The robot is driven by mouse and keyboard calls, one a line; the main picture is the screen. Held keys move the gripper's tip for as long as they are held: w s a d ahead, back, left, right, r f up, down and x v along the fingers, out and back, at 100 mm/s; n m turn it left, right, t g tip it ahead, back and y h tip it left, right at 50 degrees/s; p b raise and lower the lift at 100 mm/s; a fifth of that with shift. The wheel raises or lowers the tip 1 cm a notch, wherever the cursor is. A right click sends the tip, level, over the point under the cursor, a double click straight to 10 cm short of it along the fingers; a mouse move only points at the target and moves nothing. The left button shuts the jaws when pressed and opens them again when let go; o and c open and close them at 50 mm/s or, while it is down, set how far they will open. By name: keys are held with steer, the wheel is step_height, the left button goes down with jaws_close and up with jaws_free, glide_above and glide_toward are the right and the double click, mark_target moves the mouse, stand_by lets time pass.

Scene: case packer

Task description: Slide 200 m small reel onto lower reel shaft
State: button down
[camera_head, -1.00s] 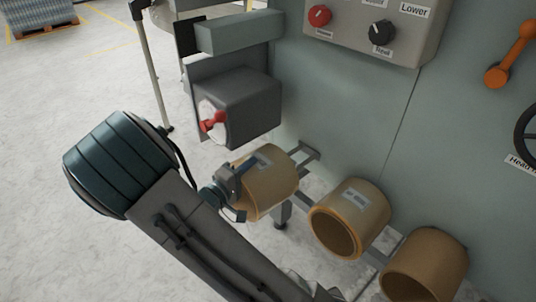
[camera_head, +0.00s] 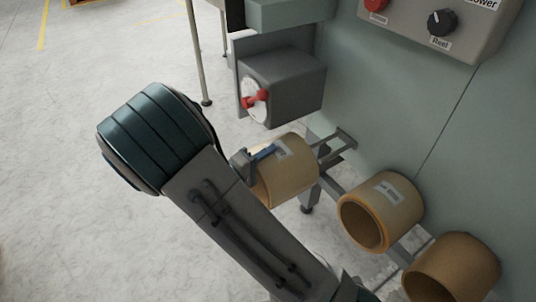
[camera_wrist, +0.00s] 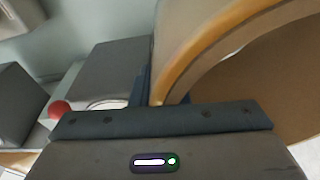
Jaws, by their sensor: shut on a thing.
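My gripper (camera_head: 262,156) is shut on the rim of a tan, open-ended reel (camera_head: 292,182) with a pale label on its side. The reel lies tilted beside the rack, below a dark grey box. In the wrist view the curved rim of the reel (camera_wrist: 215,38) fills the upper right, with the gripper's dark body (camera_wrist: 150,95) in front of it. Part of the reel is hidden by my arm. No shaft can be made out for certain; the grey box (camera_head: 297,85) carries a white disc and a red handle (camera_head: 257,99). The label text is too small to read.
Two more tan reels (camera_head: 398,203) (camera_head: 462,262) lie on a low grey rack (camera_head: 338,147) along the green-grey machine wall (camera_head: 400,110). A control panel (camera_head: 462,25) with knobs is at upper right. The floor (camera_head: 80,220) on the left is clear.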

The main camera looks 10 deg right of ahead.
steer(key=shift+w+d+f+b, duration=0.1)
steer(key=shift+d+f+b, duration=0.05)
steer(key=shift+f+b, duration=1.5)
steer(key=shift+w+d+f+b, duration=0.1)
steer(key=shift+f+b, duration=1.4)
steer(key=shift+f, duration=0.25)
steer(key=shift+s, duration=0.1)
